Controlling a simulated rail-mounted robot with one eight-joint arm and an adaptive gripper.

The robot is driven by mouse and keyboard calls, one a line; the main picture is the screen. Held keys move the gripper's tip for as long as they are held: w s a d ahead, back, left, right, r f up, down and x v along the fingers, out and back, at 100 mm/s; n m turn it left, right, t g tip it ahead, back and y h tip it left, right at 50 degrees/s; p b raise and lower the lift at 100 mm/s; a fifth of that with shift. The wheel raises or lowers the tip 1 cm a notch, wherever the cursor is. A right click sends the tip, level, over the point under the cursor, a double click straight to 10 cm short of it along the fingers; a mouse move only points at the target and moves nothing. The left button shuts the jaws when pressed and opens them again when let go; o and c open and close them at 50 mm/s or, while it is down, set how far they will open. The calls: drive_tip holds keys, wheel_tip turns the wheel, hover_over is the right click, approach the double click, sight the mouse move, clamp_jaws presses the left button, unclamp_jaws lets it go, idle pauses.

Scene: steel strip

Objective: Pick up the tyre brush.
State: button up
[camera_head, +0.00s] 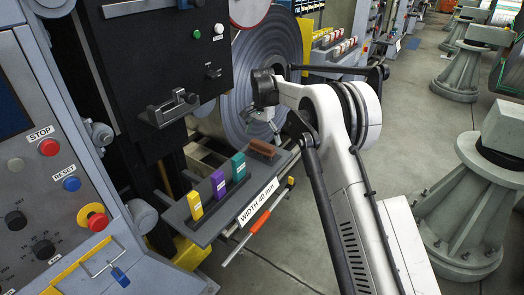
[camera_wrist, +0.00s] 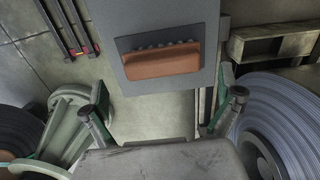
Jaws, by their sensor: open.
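The tyre brush, a reddish-brown block with a row of dark bristle tufts along one edge, lies at the far end of the grey shelf (camera_head: 222,209) in the head view (camera_head: 261,148). In the wrist view the brush (camera_wrist: 162,63) lies on the grey shelf surface (camera_wrist: 165,20), close to its edge. My gripper (camera_wrist: 166,100) is open and empty, its two fingers spread wide on either side below the brush in that picture. In the head view my gripper (camera_head: 272,126) hangs just above and behind the brush, partly hidden by my arm. No contact with the brush shows.
Yellow, purple and teal blocks (camera_head: 218,183) stand in a row on the same shelf. A large steel coil (camera_head: 268,60) stands behind my gripper. A control panel (camera_head: 50,170) is at left. Red-ended bars (camera_wrist: 72,28) and a wooden pallet (camera_wrist: 272,42) show in the wrist view.

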sight(262, 143)
drive_tip(key=shift+w+a+f, duration=0.15)
drive_tip(key=shift+f, duration=2.5)
drive_tip(key=c, duration=0.9)
drive_tip(key=shift+r, duration=0.15)
drive_tip(key=shift+r, duration=0.55)
wheel_tip(262, 143, up, 2)
drive_tip(key=shift+r, duration=0.25)
drive_tip(key=s+a+r, duration=0.5)
drive_tip(key=a+r, duration=0.2)
drive_tip(key=a, duration=0.3)
drive_tip(key=shift+a, duration=0.3)
drive_tip(key=shift+r, duration=0.1)
